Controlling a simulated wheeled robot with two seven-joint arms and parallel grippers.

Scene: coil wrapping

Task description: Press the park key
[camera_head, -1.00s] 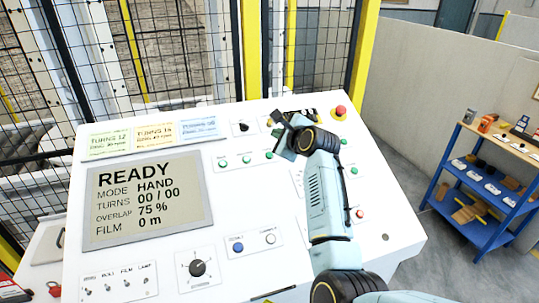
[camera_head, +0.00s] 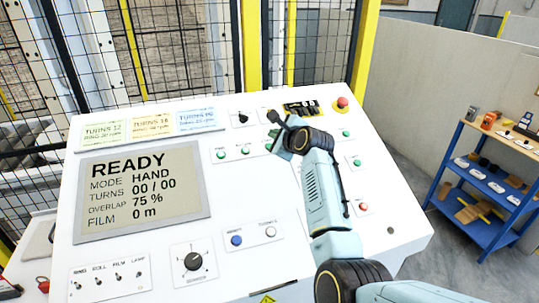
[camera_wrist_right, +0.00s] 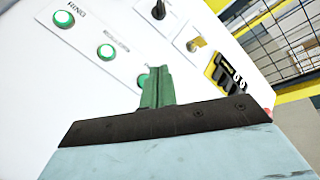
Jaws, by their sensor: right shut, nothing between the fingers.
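The sloped white control panel (camera_head: 215,275) fills the middle of the head view. A row of green buttons runs below the coloured cards, with one button (camera_head: 221,153) and another (camera_head: 245,149) clear of my arm. A third green button (camera_wrist_right: 142,80) shows just left of my fingers in the right wrist view. More green buttons (camera_head: 356,162) and a red one (camera_head: 363,207) are right of my arm. I cannot read which key is park. My right gripper (camera_head: 279,143) is shut and empty, close over the row's right end; contact cannot be told. My left gripper is out of view.
The display (camera_head: 145,195) reads READY, mode HAND. A black selector (camera_head: 240,118), a yellow-black unit (camera_head: 300,106) and a red mushroom button (camera_head: 342,102) line the panel's upper edge. A mesh fence (camera_head: 180,60) stands behind. A blue shelf (camera_head: 480,200) stands at right.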

